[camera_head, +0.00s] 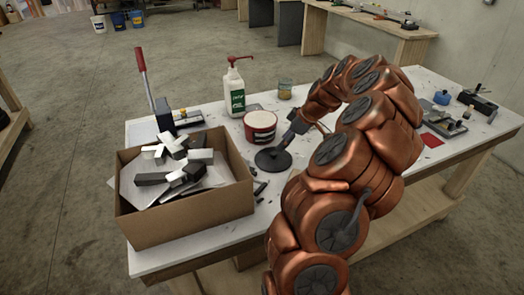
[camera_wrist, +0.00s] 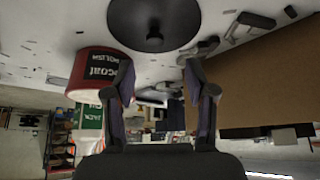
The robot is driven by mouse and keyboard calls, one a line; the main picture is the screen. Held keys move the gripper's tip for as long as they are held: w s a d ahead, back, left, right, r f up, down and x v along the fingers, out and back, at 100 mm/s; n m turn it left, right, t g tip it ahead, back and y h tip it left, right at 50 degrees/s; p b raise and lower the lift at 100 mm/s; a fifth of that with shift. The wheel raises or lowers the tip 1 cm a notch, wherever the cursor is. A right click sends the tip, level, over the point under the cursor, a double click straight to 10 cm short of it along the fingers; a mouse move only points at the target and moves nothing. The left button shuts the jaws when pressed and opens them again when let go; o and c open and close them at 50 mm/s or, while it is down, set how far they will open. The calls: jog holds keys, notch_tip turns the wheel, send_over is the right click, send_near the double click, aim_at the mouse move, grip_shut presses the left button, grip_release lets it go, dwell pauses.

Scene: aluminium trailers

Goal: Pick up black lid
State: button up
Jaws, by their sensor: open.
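The black lid (camera_head: 270,161) is a round dark disc lying on the white table, just in front of the red tin. In the wrist view the black lid (camera_wrist: 180,18) shows at the top edge with its small round knob, partly cut off by the frame. My gripper (camera_head: 289,140) is at the lid's right side in the head view, close to its rim. In the wrist view my gripper (camera_wrist: 154,72) has its two fingers spread apart with nothing between them. The lid lies beyond the fingertips. Whether a finger touches it cannot be told.
The red tin (camera_head: 260,126) stands just behind the lid. A cardboard box (camera_head: 190,215) of black and white parts stands to its left. A white pump bottle (camera_head: 234,90) and a small jar (camera_head: 285,90) stand farther back. Small dark bits lie between box and lid.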

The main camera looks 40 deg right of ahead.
aim_at(275, 153)
jog(key=shift+w+d+f, duration=0.2)
jog(key=shift+d, duration=0.2)
jog(key=shift+w+f, duration=0.2)
jog(key=shift+f, duration=0.1)
jog(key=shift+s+p+x, duration=0.15)
jog(key=shift+p+x, duration=0.75)
jog(key=shift+x, duration=0.85)
jog(key=shift+s+p+x, duration=0.1)
jog(key=shift+p+x, duration=0.8)
jog(key=shift+x, duration=0.8)
jog(key=shift+a+f, duration=0.1)
jog(key=c, duration=1)
jog(key=shift+c, duration=0.2)
